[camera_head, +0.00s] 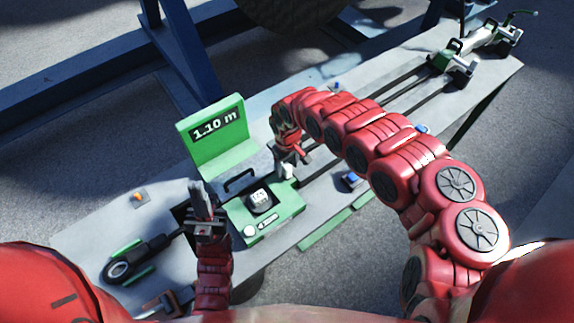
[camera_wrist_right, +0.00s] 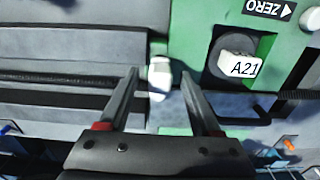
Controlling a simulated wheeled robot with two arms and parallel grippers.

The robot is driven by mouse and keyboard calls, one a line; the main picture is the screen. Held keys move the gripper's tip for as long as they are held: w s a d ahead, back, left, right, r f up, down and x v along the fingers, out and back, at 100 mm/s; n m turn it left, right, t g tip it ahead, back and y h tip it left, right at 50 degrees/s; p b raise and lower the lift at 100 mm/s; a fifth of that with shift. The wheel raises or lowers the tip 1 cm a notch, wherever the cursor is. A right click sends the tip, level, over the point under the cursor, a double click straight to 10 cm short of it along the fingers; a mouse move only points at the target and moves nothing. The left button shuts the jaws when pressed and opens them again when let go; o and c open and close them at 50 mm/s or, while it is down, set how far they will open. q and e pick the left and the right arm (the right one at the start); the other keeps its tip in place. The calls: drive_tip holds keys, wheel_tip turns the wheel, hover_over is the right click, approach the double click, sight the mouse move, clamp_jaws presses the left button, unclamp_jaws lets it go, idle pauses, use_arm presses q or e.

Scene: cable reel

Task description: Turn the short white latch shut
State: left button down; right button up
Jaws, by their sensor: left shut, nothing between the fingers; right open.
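The short white latch (camera_wrist_right: 159,80) sits at the edge of the green measuring unit (camera_head: 278,216). In the head view it is a small white piece (camera_head: 288,171) just beyond the unit's white block. My right gripper (camera_wrist_right: 160,74) is open, one fingertip on each side of the latch in the wrist view; I cannot tell whether either finger touches it. In the head view my right gripper (camera_head: 292,158) is directly by the latch and partly hides it. My left gripper (camera_head: 199,190) is shut and empty, left of the green unit.
Dark rails (camera_head: 400,85) run toward a green clamp carriage (camera_head: 453,65) at the far right.

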wheel_tip(320, 180, up, 12)
wheel_tip(320, 180, up, 6)
drive_tip(key=f+p, duration=0.1)
drive_tip(key=p, duration=0.4)
hover_over(288, 165)
drive_tip(key=shift+s+a+r, duration=0.1)
drive_tip(key=shift+a+r, duration=0.05)
drive_tip(key=shift+r, duration=0.1)
drive_tip(key=shift+f, duration=0.1)
